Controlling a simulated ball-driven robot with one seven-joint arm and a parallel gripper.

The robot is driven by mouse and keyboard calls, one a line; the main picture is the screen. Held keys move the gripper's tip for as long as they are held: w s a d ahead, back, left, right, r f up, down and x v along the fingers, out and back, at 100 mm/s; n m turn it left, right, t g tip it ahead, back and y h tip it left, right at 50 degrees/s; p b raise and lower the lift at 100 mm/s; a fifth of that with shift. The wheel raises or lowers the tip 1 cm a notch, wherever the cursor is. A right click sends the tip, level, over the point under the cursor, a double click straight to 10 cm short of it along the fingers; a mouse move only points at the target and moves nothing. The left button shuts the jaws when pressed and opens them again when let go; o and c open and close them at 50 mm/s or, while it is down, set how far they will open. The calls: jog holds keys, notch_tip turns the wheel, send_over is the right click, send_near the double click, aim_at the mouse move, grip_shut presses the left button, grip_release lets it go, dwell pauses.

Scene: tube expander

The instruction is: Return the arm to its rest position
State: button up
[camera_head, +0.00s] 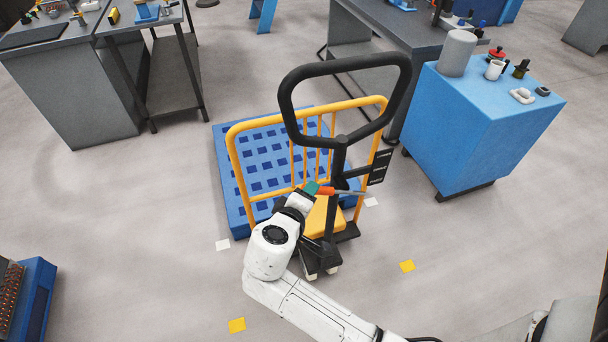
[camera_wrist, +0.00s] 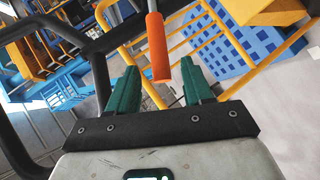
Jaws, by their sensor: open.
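My gripper (camera_head: 312,188) is at the end of my white arm, beside the black post of the pallet truck. The wrist view shows its two green fingers (camera_wrist: 160,75) spread apart. An orange handle (camera_wrist: 158,48) shows in the gap between them, with space on both sides; I cannot tell its depth. In the head view the orange handle (camera_head: 327,190) is just right of the fingers, with a thin grey rod running on to the right. My arm is stretched forward from the lower right and bent at the elbow.
The pallet truck's black loop handle (camera_head: 285,105) and yellow rail frame (camera_head: 232,160) stand close around my gripper. A blue pallet (camera_head: 225,185) lies behind. A blue cabinet (camera_head: 480,130) with items on top is at right. Workbenches stand at the back. The floor at lower left is mostly clear.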

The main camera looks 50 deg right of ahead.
jog(key=s+a+f+g+y, duration=0.1)
jog(key=s+a+f+y, duration=0.1)
jog(key=s, duration=0.4)
jog(key=s+a+f+y, duration=0.2)
jog(key=s+a+y, duration=0.2)
jog(key=s+y, duration=0.2)
jog(key=s+a+f+m+g+y, duration=0.1)
jog(key=s+a+f+y, duration=0.2)
jog(key=s, duration=0.3)
jog(key=shift+s+g+y, duration=0.15)
jog(key=shift+g+y, duration=0.15)
jog(key=shift+y, duration=0.1)
